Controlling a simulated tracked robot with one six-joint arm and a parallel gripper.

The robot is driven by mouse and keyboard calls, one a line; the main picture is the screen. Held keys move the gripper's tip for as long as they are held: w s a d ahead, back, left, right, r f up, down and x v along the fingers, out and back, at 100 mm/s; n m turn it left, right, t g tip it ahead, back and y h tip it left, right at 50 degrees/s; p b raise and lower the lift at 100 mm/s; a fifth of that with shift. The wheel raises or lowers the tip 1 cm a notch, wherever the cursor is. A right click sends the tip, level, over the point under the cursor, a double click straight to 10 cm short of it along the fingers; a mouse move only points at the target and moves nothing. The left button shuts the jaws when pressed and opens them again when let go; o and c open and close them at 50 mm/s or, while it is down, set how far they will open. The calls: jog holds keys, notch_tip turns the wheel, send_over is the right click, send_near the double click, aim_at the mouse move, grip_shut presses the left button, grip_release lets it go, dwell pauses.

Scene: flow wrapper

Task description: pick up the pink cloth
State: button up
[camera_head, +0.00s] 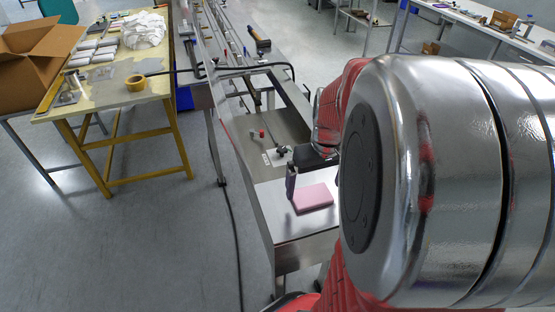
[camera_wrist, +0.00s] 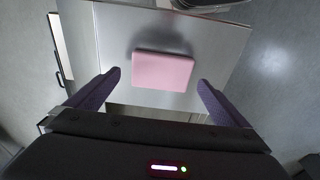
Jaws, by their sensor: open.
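The pink cloth (camera_head: 312,197) is a flat, folded rectangle lying on the bare metal end of the machine bench (camera_head: 278,217). In the wrist view the pink cloth (camera_wrist: 163,71) lies beyond my gripper (camera_wrist: 155,90), centred roughly between the two purple-grey fingers. The fingers are spread wider than the cloth and hold nothing. In the head view one finger of my gripper (camera_head: 291,182) shows beside the left edge of the cloth. My arm hides the other finger and whatever lies to the right.
A tape roll (camera_head: 136,83) sits on a yellow table (camera_head: 160,89) at the left, with a cardboard box (camera_head: 35,62) beside it. Small knobs (camera_head: 262,132) and a lever (camera_head: 281,150) stand on the bench behind the cloth. Metal around the cloth is clear.

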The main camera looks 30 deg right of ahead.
aim_at(312, 195)
jog(key=shift+w+f, duration=0.15)
jog(key=shift+f, duration=0.75)
jog(key=shift+w+f, duration=0.1)
jog(key=shift+f, duration=0.8)
jog(key=shift+c, duration=0.5)
jog(key=c, duration=0.9)
jog(key=shift+r, duration=0.15)
notch_tip(312, 195, up, 10)
jog(key=shift+a, duration=0.1)
